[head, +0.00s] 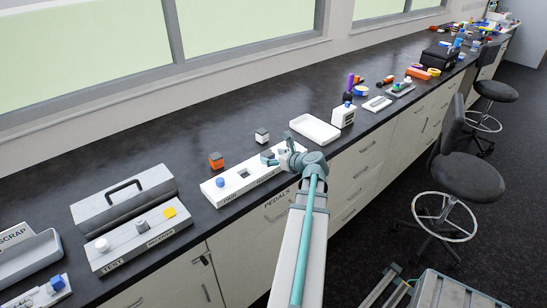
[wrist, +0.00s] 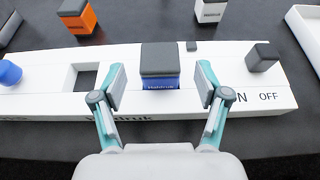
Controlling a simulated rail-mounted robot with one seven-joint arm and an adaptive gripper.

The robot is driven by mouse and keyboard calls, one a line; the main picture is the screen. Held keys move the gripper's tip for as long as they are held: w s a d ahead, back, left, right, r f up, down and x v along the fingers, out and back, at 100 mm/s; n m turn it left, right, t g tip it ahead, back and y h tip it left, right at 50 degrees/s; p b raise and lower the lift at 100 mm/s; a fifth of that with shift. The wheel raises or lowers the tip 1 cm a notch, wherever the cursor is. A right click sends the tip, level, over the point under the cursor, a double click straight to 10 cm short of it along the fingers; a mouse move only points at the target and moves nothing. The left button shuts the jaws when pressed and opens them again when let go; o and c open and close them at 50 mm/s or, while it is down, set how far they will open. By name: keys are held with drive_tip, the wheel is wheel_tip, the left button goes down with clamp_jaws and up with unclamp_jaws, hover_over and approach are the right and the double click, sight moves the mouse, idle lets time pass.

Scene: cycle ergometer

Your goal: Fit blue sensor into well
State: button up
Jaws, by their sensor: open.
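The blue sensor (wrist: 161,82) is a block with a dark grey top and a lettered blue face. In the wrist view it stands upright at the white panel (wrist: 40,101); its base is partly hidden, so I cannot tell whether it is seated in an opening. My gripper (wrist: 162,88) is open, with one finger on each side of the sensor and visible gaps between. An empty dark square well (wrist: 86,77) lies in the panel left of the left finger. In the head view my gripper (head: 279,158) is over the panel (head: 208,190), and the well (head: 244,174) is to its left.
An orange block (wrist: 76,16) and a white block (wrist: 209,11), both grey-topped, stand behind the panel. A blue knob (wrist: 9,73) and a dark knob (wrist: 262,57) rise from its ends. A white tray (head: 314,130) is to the right; a test board (head: 118,254) is to the left.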

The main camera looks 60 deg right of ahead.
drive_tip(key=v, duration=1.2)
